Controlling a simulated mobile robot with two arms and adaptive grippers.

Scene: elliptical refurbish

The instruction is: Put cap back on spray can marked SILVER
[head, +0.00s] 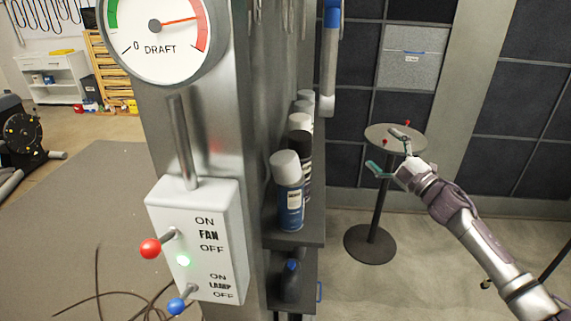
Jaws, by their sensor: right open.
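Several spray cans stand upright in a row on a grey shelf (305,228) beside the metal column. The nearest is a blue can (290,208) with a grey cap (286,167) on it. I cannot read SILVER on any label. My right gripper (388,152) is open, with its fingers spread in front of a round stand, to the right of the cans. I see no loose cap clearly. My left gripper is not in view.
The round stand (378,133) bears small red things. A control box (200,235) with FAN and LAMP switches and a draft gauge (160,38) is on the column (225,130). A dark bottle (290,280) sits on the lower shelf.

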